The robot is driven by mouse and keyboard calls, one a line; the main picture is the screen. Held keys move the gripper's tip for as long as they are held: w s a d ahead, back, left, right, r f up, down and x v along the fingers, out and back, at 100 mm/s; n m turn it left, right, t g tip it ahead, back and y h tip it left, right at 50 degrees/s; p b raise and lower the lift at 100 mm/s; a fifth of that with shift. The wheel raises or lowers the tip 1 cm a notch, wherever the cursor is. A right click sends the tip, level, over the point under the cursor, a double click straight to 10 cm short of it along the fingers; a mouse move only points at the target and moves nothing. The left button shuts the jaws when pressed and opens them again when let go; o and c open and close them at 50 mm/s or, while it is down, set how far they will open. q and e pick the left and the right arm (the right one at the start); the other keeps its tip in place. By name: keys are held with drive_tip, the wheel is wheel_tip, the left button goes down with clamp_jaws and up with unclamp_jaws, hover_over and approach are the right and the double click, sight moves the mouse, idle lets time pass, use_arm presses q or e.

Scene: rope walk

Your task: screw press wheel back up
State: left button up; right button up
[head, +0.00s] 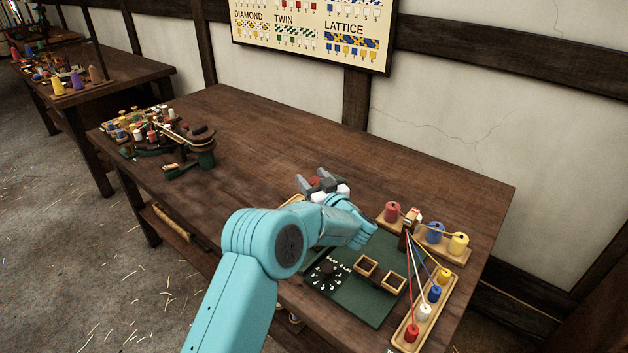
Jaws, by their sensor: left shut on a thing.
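My left gripper (316,183) is over the middle of the dark wooden table (270,130), at the end of my teal arm. It is shut on a small red thing (314,181), of which only a little shows between the grey fingers. I cannot tell whether this is the press wheel. My arm hides what lies under and just in front of the gripper. A tan wooden edge (292,200) shows just beside the gripper. My right gripper is not in view.
A green mat (378,311) with two small open boxes (367,266) lies at the front right. Spool racks (431,311) with coloured threads stand beside it. A dark-and-green device (201,146) and many spools crowd the table's left end. The table's middle back is clear.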

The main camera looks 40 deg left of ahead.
use_arm(q)
drive_tip(key=shift+g, duration=0.3)
drive_tip(key=o, duration=1)
drive_tip(key=shift+c, duration=0.2)
drive_tip(key=shift+d, duration=0.1)
drive_tip(key=b+v, duration=0.2)
drive_tip(key=v, duration=1.4)
drive_tip(key=shift+f, duration=0.2)
drive_tip(key=shift+s+d, duration=0.1)
